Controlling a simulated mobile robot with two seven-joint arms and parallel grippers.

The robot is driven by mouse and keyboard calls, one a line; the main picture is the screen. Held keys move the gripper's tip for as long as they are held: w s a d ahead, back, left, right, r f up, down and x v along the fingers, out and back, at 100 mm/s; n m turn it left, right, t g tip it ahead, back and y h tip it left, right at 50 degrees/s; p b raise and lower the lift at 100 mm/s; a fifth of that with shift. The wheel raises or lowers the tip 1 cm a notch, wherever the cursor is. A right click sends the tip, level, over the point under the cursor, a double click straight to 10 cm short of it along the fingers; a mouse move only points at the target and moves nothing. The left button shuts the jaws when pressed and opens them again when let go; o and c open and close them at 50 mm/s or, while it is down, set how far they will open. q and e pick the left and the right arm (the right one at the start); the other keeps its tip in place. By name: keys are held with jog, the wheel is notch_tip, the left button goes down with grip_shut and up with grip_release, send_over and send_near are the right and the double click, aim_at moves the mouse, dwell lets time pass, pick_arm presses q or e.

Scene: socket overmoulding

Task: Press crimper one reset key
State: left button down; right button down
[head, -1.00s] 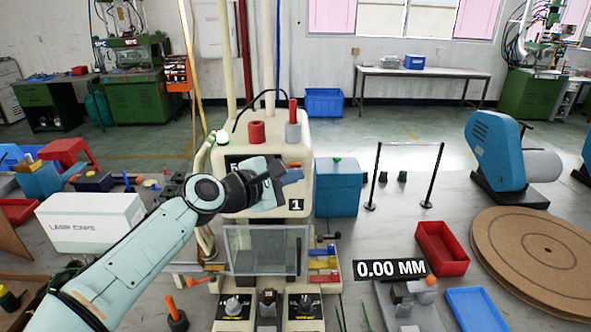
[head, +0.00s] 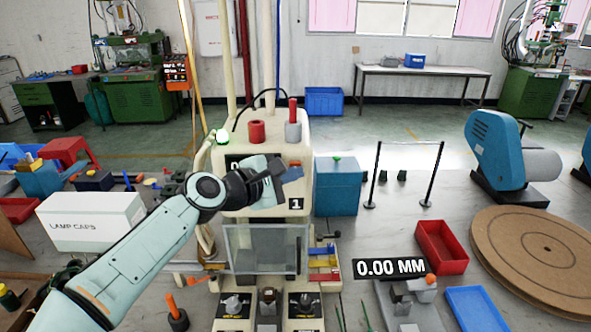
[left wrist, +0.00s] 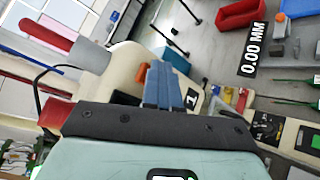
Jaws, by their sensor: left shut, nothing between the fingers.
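Crimper one (head: 264,208) is the cream machine in the middle of the head view, marked with a "1" label (head: 296,204). It also shows in the left wrist view (left wrist: 95,72). My left gripper (head: 292,174) is in front of the crimper's upper face, just above and left of the label. In the left wrist view its blue fingers (left wrist: 161,84) are together and empty, pointing at the cream body. I cannot tell whether they touch it. My right gripper is not in view.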

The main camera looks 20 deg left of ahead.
pick_arm(q)
jog(key=shift+s+d, duration=0.2)
jog(key=shift+s, duration=0.65)
jog(key=s, duration=0.2)
jog(key=s+d+b, duration=0.1)
jog(key=s, duration=0.1)
jog(key=shift+s+d, duration=0.2)
jog(key=shift+s, duration=0.2)
